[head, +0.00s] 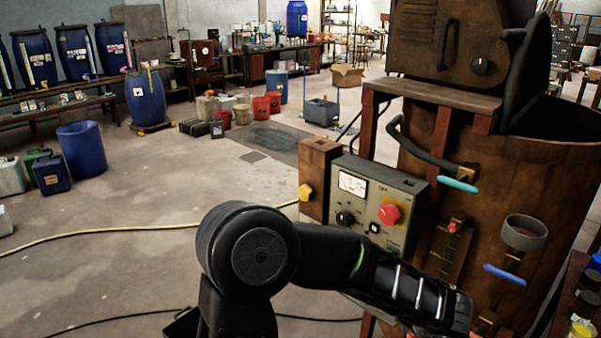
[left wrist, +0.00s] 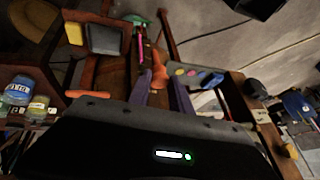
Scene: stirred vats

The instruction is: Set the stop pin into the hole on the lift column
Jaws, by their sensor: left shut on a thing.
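My left arm enters the head view from below and reaches right to the rusty vat. Its gripper (left wrist: 162,90) shows in the left wrist view, with two purple-grey fingers shut on an orange piece (left wrist: 159,68). This may be the stop pin; its lower part is hidden between the fingers. Beyond it stands a brown upright (left wrist: 146,48) with a pink strip, possibly the lift column. I cannot make out a hole, or whether the piece touches the upright. My right gripper is in neither view.
A control box (head: 380,205) with a red button stands left of the vat (head: 560,165). A teal handle (head: 458,185), a blue handle (head: 505,275) and a grey cup (head: 524,232) stick out from the vat. Jars crowd the right edge. The floor at left is open, crossed by a yellow hose.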

